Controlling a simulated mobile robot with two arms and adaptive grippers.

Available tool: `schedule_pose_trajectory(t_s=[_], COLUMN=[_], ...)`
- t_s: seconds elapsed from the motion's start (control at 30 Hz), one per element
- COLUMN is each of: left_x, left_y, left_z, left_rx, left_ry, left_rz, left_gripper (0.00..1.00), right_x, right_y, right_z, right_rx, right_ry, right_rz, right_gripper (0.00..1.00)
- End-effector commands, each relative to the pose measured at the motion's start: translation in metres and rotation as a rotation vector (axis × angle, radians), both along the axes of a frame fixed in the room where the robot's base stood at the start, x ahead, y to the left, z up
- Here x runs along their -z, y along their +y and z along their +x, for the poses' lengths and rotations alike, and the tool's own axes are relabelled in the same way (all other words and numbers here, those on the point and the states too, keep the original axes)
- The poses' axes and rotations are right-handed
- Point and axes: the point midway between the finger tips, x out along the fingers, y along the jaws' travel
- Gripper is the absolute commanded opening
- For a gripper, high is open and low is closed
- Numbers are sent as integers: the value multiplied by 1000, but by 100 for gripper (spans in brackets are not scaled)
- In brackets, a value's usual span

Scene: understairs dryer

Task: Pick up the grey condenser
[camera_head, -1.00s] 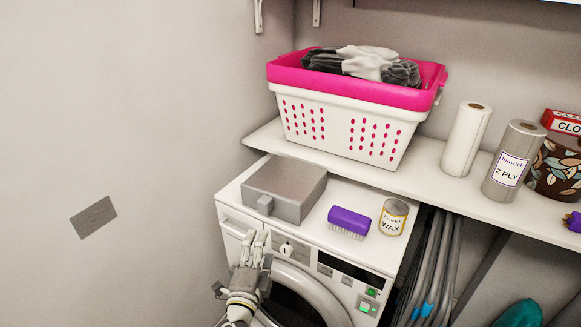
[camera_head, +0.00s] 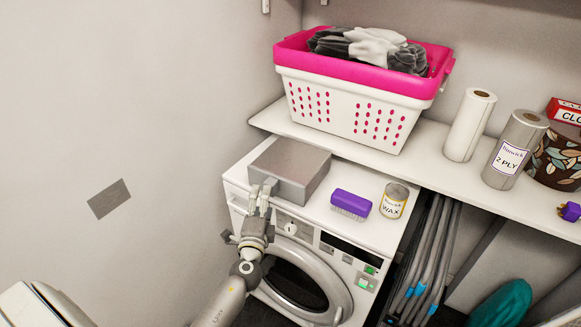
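The grey condenser (camera_head: 292,165) is a flat box lying on top of the white dryer (camera_head: 315,225), near its back left. Its small front handle, clear in the earlier frame, is now mostly hidden by my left gripper. My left gripper (camera_head: 262,192) is at the front left of the condenser, its fingers reaching up to the handle area. I cannot tell whether the fingers are closed on the handle or only beside it. The condenser rests flat. My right gripper is not in view.
A purple brush (camera_head: 351,203) and a wax tin (camera_head: 394,200) stand right of the condenser. A white shelf (camera_head: 440,165) behind holds a pink-and-white basket (camera_head: 350,105) and paper rolls (camera_head: 469,125). Grey hoses or poles (camera_head: 425,260) stand right of the dryer. The wall is at left.

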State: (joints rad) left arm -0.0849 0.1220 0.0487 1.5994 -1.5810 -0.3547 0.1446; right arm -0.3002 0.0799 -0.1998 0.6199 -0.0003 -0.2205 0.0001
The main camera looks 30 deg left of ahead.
Motion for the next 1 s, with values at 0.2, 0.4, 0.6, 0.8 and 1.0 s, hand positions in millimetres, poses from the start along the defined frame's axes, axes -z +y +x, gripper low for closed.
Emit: schedule_pose_trajectory(t_s=[0.2,0.4,0.6,0.8,1.0], left_x=[-5,-4,-4,-4,-4], left_y=[6,9,9,9,9], left_z=[28,36,36,36,36], left_rx=[0,0,1,0,0], left_ry=[-1,0,0,0,0], left_rz=[1,0,0,0,0], left_gripper=[68,68,67,41,15], right_x=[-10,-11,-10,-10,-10], right_y=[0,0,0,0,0], right_z=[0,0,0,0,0], right_rx=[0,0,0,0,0], right_ry=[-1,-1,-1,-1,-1], right_rz=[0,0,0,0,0], right_gripper=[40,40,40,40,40])
